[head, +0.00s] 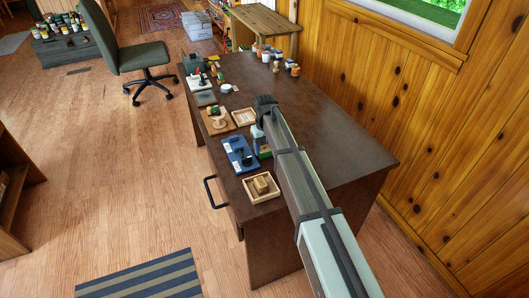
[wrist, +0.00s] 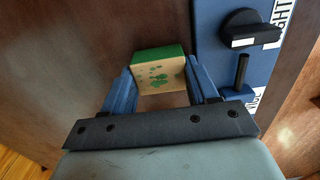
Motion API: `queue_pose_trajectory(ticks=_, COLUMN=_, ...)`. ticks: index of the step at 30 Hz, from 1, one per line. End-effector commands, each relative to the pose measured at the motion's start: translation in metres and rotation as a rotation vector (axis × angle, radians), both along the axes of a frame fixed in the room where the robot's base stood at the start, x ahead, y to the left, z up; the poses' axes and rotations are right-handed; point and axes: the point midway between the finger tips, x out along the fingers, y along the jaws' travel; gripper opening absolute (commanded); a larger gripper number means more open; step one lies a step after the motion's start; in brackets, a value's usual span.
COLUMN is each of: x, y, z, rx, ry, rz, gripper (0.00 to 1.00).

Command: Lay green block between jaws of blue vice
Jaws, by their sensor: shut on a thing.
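My gripper (wrist: 160,80) is shut on the green block (wrist: 158,72), with one blue finger on each side of it. The block has a green top and a pale face with green marks. In the head view, the block (head: 264,152) shows as a small green patch below my gripper (head: 262,145), at the near edge of the dark desk. The blue vice (head: 232,144) is just left of them. In the wrist view, the vice's blue base (wrist: 207,50) is right of the block and apart from it, with a black knob and white lettering. Its jaw gap is not clear.
A wooden tray with blocks (head: 277,192) sits in front of the vice. A wooden board (head: 208,128) and a small tray (head: 252,116) lie behind it. Several jars (head: 292,68) stand at the back. The desk's right side (head: 345,140) is clear.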

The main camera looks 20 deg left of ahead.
Motion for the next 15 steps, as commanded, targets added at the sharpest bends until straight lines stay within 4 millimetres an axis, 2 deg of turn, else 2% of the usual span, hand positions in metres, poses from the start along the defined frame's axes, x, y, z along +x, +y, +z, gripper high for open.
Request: queue_pose_trajectory(ticks=15, x=0.0001, y=0.0001, z=0.0067, rx=0.001, ry=-0.001, rz=0.0, gripper=0.24)
